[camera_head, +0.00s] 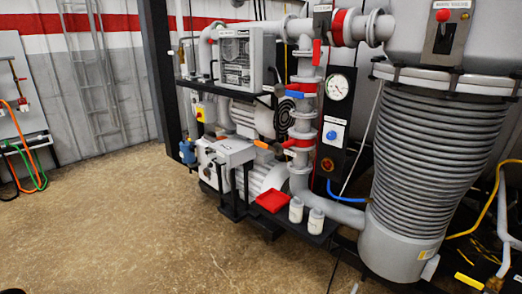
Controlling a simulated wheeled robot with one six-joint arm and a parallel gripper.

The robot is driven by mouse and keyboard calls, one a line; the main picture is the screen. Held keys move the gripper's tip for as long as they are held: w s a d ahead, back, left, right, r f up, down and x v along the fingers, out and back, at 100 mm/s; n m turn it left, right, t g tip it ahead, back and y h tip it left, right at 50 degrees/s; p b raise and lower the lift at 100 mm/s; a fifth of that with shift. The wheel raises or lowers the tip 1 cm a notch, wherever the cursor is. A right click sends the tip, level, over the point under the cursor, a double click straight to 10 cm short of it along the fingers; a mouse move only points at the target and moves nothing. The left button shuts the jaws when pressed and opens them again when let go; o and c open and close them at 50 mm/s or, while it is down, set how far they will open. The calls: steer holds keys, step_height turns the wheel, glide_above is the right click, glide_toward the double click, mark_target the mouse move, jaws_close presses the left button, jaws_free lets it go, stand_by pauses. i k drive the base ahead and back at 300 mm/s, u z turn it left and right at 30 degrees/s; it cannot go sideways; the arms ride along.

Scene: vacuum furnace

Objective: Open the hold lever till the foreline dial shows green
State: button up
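A round white dial (338,87) sits on a black upright panel in the middle of the head view; its needle and any green band are too small to read. Another orange handle (261,145) lies lower left. A red-knobbed lever (443,15) stands on a grey plate at top right. Labels are unreadable, so I cannot tell which is the hold lever. My gripper is not in view.
The ribbed grey column (438,140) fills the right side. A pump frame holds a red block (272,200) and two white bottles (296,210) at its front edge. Hoses (40,165) hang at far left. The brown floor (130,225) in front is clear.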

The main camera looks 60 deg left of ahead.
mark_target(259, 142)
steer(key=k, duration=1.05)
steer(key=u, duration=0.8)
steer(key=i, duration=0.75)
steer(key=u, duration=1.1)
steer(key=i, duration=0.7)
steer(key=u, duration=0.2)
steer(key=k, duration=0.65)
steer(key=u, duration=0.6)
steer(key=i, duration=1.6)
steer(key=z, duration=0.75)
